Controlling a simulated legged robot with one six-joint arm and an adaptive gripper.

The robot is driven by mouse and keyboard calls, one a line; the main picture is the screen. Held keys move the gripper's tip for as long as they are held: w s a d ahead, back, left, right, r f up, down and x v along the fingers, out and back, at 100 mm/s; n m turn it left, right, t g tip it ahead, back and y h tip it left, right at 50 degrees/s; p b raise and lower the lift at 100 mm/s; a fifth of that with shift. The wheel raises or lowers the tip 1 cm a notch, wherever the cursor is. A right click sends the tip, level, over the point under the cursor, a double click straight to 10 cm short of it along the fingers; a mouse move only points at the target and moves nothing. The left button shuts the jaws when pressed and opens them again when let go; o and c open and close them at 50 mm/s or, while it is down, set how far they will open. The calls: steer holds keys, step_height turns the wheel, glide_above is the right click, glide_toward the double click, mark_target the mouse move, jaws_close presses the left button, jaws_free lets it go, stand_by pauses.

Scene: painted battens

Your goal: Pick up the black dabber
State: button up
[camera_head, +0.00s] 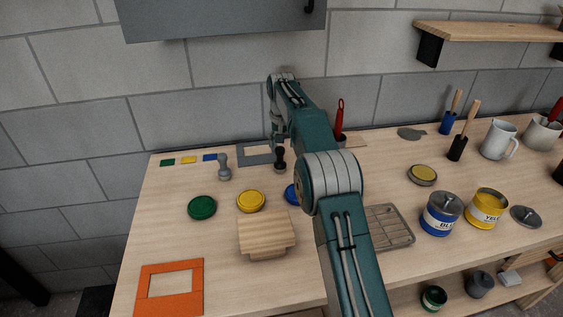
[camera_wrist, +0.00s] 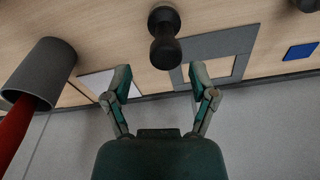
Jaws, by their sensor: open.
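The black dabber (camera_head: 280,159) stands upright on the bench near the wall, beside the grey frame. In the wrist view the black dabber (camera_wrist: 165,40) has a round knob top and lies just past the fingertips, roughly centred between them. My gripper (camera_wrist: 158,74) is open and empty, with one finger on each side of the dabber's line. In the head view my gripper (camera_head: 277,140) is at the dabber, partly hidden by my own arm. I cannot tell the exact gap between fingers and dabber.
A grey frame (camera_wrist: 222,44) lies beside the dabber. A dark cup (camera_wrist: 45,75) with a red-handled tool stands on the other side. A grey dabber (camera_head: 224,168) stands to the left. Green (camera_head: 202,207) and yellow (camera_head: 251,201) discs and a wooden block (camera_head: 266,234) lie in front.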

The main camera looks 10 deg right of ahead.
mark_target(280, 155)
steer(key=f, duration=0.1)
steer(key=a+f, duration=0.1)
steer(key=f, duration=0.1)
steer(key=shift+w+a+f, duration=0.1)
steer(key=shift+a+f, duration=0.2)
steer(key=shift+w+d+f, duration=0.1)
steer(key=shift+d+f, duration=0.35)
steer(key=shift+f, duration=0.3)
steer(key=shift+d+f, duration=0.1)
steer(key=shift+d, duration=0.3)
steer(key=shift+a, duration=0.35)
jaws_close()
steer(key=shift+a, duration=0.15)
